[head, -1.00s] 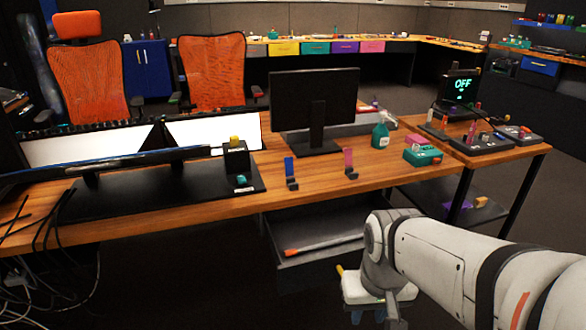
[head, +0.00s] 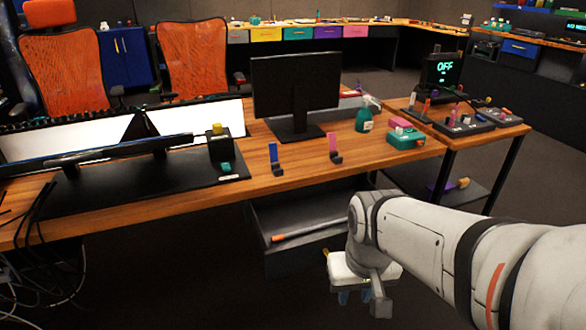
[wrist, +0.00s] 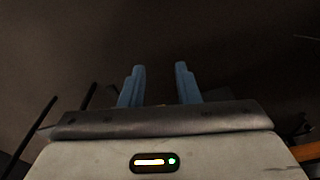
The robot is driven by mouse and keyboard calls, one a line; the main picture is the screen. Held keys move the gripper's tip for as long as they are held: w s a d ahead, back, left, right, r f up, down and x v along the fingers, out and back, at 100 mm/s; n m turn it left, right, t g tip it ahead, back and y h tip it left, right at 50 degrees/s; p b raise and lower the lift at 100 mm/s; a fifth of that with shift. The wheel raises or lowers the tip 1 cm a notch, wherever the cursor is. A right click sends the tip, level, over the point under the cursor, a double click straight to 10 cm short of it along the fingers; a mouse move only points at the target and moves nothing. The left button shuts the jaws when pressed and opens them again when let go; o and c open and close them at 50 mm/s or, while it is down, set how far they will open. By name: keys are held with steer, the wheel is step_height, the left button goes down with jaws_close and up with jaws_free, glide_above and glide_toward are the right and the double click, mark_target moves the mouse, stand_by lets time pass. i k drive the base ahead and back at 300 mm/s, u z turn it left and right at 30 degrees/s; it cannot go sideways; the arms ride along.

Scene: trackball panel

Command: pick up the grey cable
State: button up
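I cannot single out a grey cable with certainty. Dark cables (head: 37,215) hang over the left end of the wooden desk, and paler, greyish cables (head: 40,300) lie tangled below them at the lower left edge of the head view. My gripper (head: 355,297) points down in front of the desk, low and right of centre, well away from those cables. In the wrist view its two blue fingers (wrist: 160,85) stand apart with nothing clear between them, over a dark, blurred background.
The wooden desk (head: 290,178) carries a black monitor (head: 296,84), a green spray bottle (head: 364,115) and a green box (head: 405,139). An open drawer (head: 280,255) below holds an orange-tipped rod. A side table (head: 455,138) bears button panels. Dark floor is clear at lower left centre.

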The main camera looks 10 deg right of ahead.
mark_target(276, 238)
steer(key=k, duration=1.25)
steer(key=u, duration=0.55)
steer(key=i, duration=1.95)
steer(key=z, duration=0.65)
steer(key=k, duration=0.75)
steer(key=z, duration=0.15)
steer(key=i, duration=0.85)
steer(key=u, duration=0.05)
